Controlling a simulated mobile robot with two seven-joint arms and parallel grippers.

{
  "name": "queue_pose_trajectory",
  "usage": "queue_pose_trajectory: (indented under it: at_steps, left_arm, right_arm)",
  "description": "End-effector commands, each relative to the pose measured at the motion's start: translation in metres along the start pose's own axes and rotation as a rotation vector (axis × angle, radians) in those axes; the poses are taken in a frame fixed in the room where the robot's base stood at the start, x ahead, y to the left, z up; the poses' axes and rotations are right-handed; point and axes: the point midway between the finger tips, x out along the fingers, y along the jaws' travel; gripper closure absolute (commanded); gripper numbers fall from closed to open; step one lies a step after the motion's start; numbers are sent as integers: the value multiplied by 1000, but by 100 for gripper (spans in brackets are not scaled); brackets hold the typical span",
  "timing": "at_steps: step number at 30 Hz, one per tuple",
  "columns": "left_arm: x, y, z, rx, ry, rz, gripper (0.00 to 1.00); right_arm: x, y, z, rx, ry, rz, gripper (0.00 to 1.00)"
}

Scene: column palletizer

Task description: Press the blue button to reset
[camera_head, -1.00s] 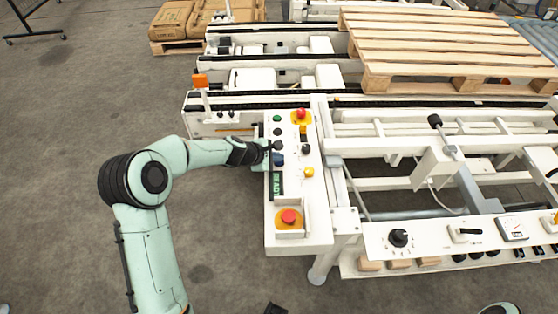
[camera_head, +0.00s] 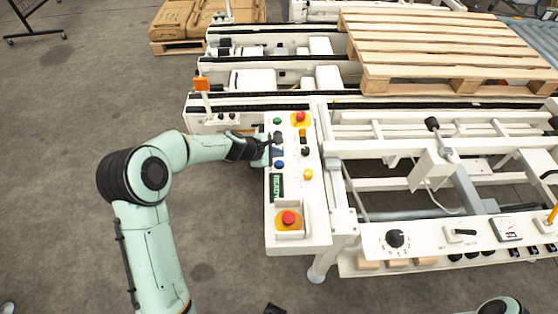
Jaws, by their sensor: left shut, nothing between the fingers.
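The blue button (camera_head: 279,165) is a small round button on the white control panel (camera_head: 312,229), just above the green READY display (camera_head: 277,187). My left gripper (camera_head: 275,145) is shut and empty. It reaches in from the left over the panel's left edge, with its fingertips just above the blue button in the picture. The button shows uncovered; the gap in height between the fingers and the panel cannot be told. My right gripper is not in view.
Close by on the panel are a green button (camera_head: 277,121), a yellow button (camera_head: 308,174), and red emergency stops (camera_head: 300,117) and (camera_head: 289,218). A wooden pallet (camera_head: 440,45) lies on the conveyor at the back right.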

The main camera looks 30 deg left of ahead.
Motion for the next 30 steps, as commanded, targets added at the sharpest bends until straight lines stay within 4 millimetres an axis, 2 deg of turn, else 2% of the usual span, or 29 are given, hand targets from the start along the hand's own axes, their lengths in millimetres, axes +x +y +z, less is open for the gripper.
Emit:
queue_pose_trajectory:
  at_steps: [1,8,30]
  left_arm:
    - [-6,6,5,1,-1,1,100]
    - [-20,16,15,0,0,1,100]
    - [-20,15,15,0,0,0,100]
  right_arm:
    - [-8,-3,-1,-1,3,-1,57]
    - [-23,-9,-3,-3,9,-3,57]
    - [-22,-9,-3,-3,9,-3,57]
